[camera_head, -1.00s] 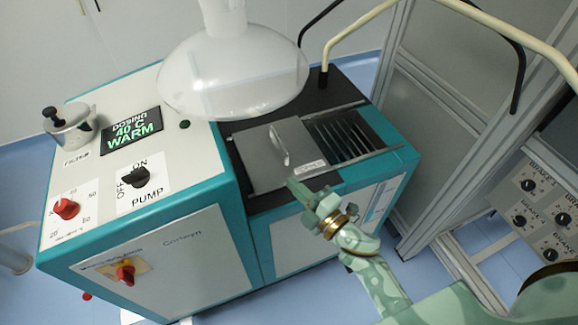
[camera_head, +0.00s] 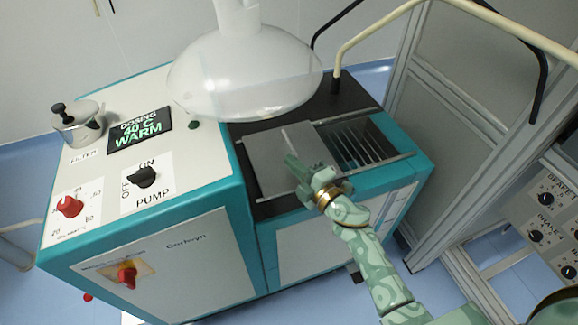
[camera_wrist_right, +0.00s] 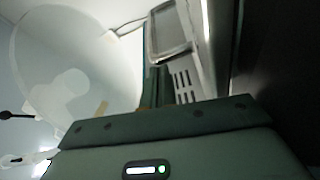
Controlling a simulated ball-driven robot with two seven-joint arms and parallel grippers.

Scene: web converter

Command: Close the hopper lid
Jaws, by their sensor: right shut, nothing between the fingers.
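The hopper lid (camera_head: 264,158) is a flat grey plate on the black top of the teal and white machine. It covers the left part of the hopper, and the slatted opening (camera_head: 362,145) to its right is uncovered. My right gripper (camera_head: 293,163) is shut and empty, with its fingertips over the lid where its upright handle stands. The gripper mostly hides the handle, and I cannot tell whether they touch. In the right wrist view, the closed fingers (camera_wrist_right: 155,88) point toward a grey, rounded frame-like part and dark slots. My left gripper is out of view.
A translucent dome (camera_head: 245,75) hangs just behind and above the lid. The pump panel (camera_head: 148,180) and filter pot (camera_head: 78,122) are on the left. A cream rail (camera_head: 385,30) and grey cabinet frame (camera_head: 440,130) stand close on the right.

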